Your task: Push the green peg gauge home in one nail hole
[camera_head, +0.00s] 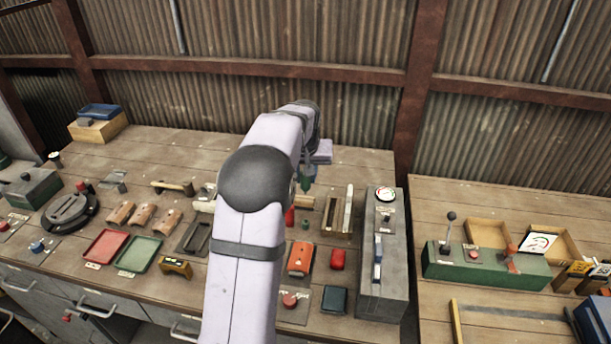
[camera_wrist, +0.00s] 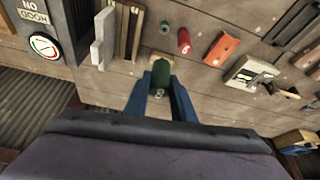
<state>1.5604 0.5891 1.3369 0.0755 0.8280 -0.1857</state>
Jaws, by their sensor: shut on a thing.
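My gripper (camera_wrist: 160,86) is shut on the green peg gauge (camera_wrist: 159,78), a dark green cylinder with a pale mark on its near end. The gauge sits between the two blue fingers in the wrist view. In the head view the green gauge (camera_head: 307,183) shows below the wrist, above the bench. A tan wooden block (camera_wrist: 161,56) shows just beyond the gauge in the wrist view. I cannot tell whether the two touch. No nail hole can be made out, and the far end of the gauge is hidden.
A red cylinder (camera_wrist: 184,40) and a small green piece (camera_wrist: 165,27) stand close by. A wooden rack (camera_head: 338,213) and a grey console with a dial (camera_head: 380,260) lie to the right. Red (camera_head: 105,247) and green (camera_head: 139,254) trays lie left. My arm hides mid-bench.

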